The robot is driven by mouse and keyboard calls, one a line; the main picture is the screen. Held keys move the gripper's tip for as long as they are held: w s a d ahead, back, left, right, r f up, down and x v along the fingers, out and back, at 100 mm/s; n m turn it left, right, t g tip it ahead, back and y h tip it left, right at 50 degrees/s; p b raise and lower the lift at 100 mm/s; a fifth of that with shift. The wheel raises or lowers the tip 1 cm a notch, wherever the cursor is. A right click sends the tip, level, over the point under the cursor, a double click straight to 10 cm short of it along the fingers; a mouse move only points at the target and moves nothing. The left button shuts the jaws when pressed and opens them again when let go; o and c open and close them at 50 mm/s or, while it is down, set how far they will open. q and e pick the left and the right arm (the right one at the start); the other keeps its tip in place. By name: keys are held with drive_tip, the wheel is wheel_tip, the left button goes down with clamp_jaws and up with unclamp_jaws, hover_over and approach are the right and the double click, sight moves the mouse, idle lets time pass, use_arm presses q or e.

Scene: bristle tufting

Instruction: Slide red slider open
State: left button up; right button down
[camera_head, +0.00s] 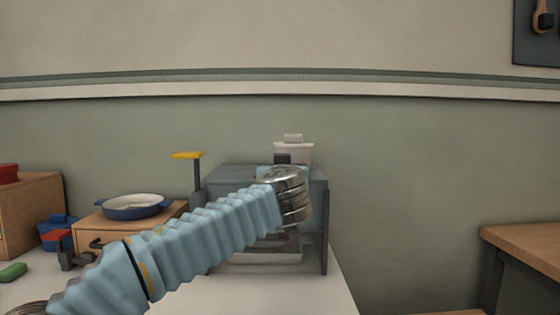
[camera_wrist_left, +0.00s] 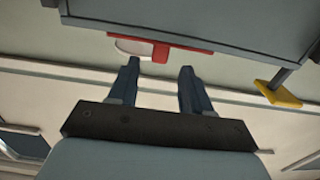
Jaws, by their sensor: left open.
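The red slider (camera_wrist_left: 162,52) shows in the left wrist view as a red strip with a small red tab, on the edge of a grey panel (camera_wrist_left: 210,22). A white piece (camera_wrist_left: 133,47) sits beside the tab. My left gripper (camera_wrist_left: 159,68) is open, with its two dark fingers apart and nothing between them. The tab appears just beyond the fingertips, roughly between them; I see no clear contact. In the head view my left arm reaches to the grey cabinet (camera_head: 318,215), and its wrist hides part of the front. I cannot make out the slider there. My right gripper is not in view.
A yellow-topped lever (camera_head: 188,155) stands at the cabinet's left; its yellow end also shows in the left wrist view (camera_wrist_left: 279,95). A blue pan (camera_head: 134,207) sits on a wooden drawer box (camera_head: 125,228) at left.

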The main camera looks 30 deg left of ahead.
use_arm(q)
drive_tip(key=p+x, duration=0.1)
drive_tip(key=x, duration=0.5)
drive_tip(key=shift+r+p, duration=0.1)
drive_tip(key=shift+p, duration=0.3)
drive_tip(key=shift+w+a, duration=0.2)
drive_tip(key=shift+w, duration=0.1)
drive_tip(key=shift+c, duration=0.5)
clamp_jaws()
